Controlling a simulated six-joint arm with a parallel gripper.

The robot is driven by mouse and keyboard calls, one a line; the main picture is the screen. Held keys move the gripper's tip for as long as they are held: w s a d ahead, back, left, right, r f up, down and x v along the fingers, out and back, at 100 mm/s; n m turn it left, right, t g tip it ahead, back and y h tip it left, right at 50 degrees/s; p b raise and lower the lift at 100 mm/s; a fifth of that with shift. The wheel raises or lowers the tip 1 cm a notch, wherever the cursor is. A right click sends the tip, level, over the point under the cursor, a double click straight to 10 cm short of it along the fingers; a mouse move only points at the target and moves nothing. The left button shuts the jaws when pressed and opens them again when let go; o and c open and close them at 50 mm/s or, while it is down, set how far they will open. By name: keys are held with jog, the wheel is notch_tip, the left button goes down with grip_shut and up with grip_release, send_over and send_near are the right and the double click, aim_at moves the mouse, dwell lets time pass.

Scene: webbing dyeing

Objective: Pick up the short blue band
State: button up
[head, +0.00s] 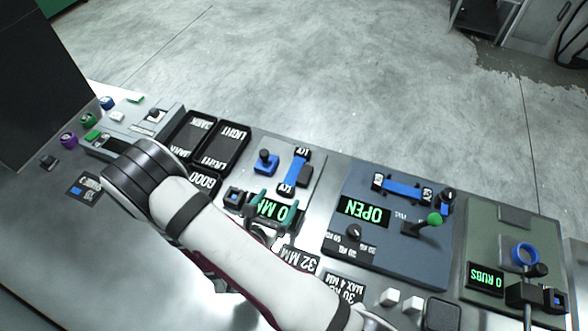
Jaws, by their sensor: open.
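Several blue pieces show in the head view, and I cannot tell for certain which is the short blue band. One blue band (296,171) runs between two black labelled ends on the pale plate. Another blue band (403,189) lies between black ends on the dark blue-grey panel. A blue ring (524,254) sits on the green panel at the right. My gripper (275,206) has teal fingers spread open, with nothing seen between them. It is in front of the pale plate, nearer to me than the first band. My arm hides part of the bench below it.
Black trays (222,146) stand left of the pale plate. A blue-based post (265,161) stands left of the first band. The bench's left front is bare.

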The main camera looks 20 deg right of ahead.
jog(key=x, duration=0.4)
grip_shut()
notch_tip(320, 180, up, 10)
notch_tip(320, 180, up, 13)
jog(key=n+t+y, duration=0.1)
send_over(284, 192)
jog(key=w+a, duration=0.2)
jog(key=w, duration=0.1)
jog(key=a+r+n+t+y, duration=0.2)
jog(key=a+r+n+y, duration=0.1)
jog(key=r, duration=1.4)
jog(key=shift+a+n+t+y, duration=0.15)
jog(key=shift+n+t+y, duration=0.15)
jog(key=shift+n+y, duration=0.45)
